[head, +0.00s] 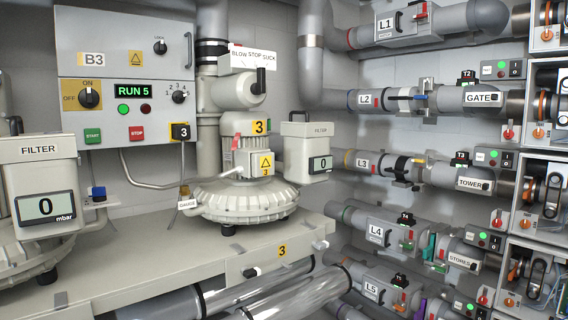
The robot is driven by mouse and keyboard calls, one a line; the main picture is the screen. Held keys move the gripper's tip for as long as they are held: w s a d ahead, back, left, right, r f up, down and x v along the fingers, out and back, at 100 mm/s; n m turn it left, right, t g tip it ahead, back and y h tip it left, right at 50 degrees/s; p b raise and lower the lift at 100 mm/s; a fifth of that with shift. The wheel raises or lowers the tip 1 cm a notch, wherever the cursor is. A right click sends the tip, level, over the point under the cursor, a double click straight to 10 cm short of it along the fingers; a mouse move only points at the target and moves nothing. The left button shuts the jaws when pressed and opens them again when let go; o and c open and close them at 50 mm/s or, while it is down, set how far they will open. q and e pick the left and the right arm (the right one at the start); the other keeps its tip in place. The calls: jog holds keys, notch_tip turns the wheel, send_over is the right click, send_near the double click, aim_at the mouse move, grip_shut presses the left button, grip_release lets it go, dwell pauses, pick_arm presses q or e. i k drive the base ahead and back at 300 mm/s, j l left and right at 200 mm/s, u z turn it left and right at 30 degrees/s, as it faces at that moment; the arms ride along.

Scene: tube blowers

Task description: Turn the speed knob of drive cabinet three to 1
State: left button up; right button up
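The drive cabinet (125,60) hangs on the wall at the upper left, with a plate B3 and a tag "3" (180,131) at its lower right corner. Its speed knob (179,97) is a small black dial with a numbered scale around it, right of the green display (133,90) reading "RUN 5". The knob's pointer is too small to read. A larger ON/OFF switch (89,98) sits at the left of the panel. A green START button (93,136) and a red STOP button (136,133) are below. Neither of my grippers shows.
Blower 3 (246,200) stands on the grey bench right of the cabinet. A filter box (38,170) stands at the front left, below the cabinet. Labelled pipes and valves fill the right side.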

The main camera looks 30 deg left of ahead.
aim_at(179, 97)
jog(key=u, duration=1.75)
